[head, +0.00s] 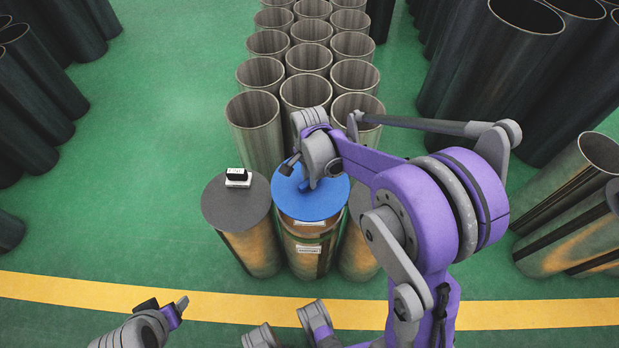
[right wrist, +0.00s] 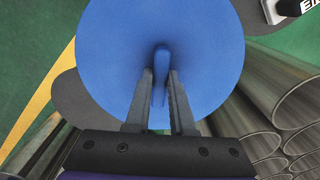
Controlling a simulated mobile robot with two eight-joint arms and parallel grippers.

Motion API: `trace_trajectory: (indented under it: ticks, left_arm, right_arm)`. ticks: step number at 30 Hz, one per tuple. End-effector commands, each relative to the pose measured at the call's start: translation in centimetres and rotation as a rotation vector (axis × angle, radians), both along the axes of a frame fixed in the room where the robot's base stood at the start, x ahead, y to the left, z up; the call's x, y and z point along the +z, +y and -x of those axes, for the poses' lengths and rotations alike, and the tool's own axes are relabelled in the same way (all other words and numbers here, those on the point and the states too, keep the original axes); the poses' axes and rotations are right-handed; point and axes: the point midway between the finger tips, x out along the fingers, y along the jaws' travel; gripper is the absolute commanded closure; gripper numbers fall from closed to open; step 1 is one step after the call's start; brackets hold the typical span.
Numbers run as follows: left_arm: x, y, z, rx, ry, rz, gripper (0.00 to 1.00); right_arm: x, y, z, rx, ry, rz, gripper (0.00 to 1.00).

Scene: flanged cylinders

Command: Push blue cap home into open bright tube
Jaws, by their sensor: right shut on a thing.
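The blue cap (head: 325,203) is a flat round disc with an upright blue grip fin (right wrist: 161,66) at its middle. It lies over the mouth of the bright tube (head: 304,255), the middle one of the front row, and hides its opening. I cannot tell whether a gap is left under the cap's rim. My right gripper (head: 308,182) reaches down onto the cap from above; in the right wrist view its two fingers (right wrist: 161,78) close on the fin from both sides. My left gripper (head: 170,307) is low at the left, away from the tubes; its jaw opening is unclear.
A grey-capped tube (head: 237,206) with a small black-and-white block (head: 238,178) on top stands left of the bright tube. Another capped tube (head: 358,255) stands right, partly behind my arm. Open metal tubes (head: 254,120) stand behind.

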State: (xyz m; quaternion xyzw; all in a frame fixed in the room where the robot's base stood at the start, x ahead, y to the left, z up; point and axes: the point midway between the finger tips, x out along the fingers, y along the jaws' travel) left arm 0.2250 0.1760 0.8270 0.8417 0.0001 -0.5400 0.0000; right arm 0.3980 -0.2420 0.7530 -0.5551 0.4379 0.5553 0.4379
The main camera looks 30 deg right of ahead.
Motion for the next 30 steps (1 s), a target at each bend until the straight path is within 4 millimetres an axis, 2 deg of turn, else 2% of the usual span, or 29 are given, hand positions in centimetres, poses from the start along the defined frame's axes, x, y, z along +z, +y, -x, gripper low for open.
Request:
trace_trajectory:
  ticks: [8, 24, 30]
  left_arm:
    - [-1.2, 0.0, 0.1, 0.000, 0.004, 0.000, 0.37]
    - [-5.2, 0.0, 0.1, 0.000, 0.017, 0.000, 0.37]
    - [-5.6, 0.0, 0.1, 0.000, 0.018, 0.000, 0.37]
  right_arm:
    - [-1.4, 0.0, 0.0, 0.000, 0.000, 0.000, 1.00]
    - [-6.4, 0.0, 0.0, 0.000, 0.001, 0.000, 1.00]
    - [-6.9, 0.0, 0.0, 0.000, 0.000, 0.000, 1.00]
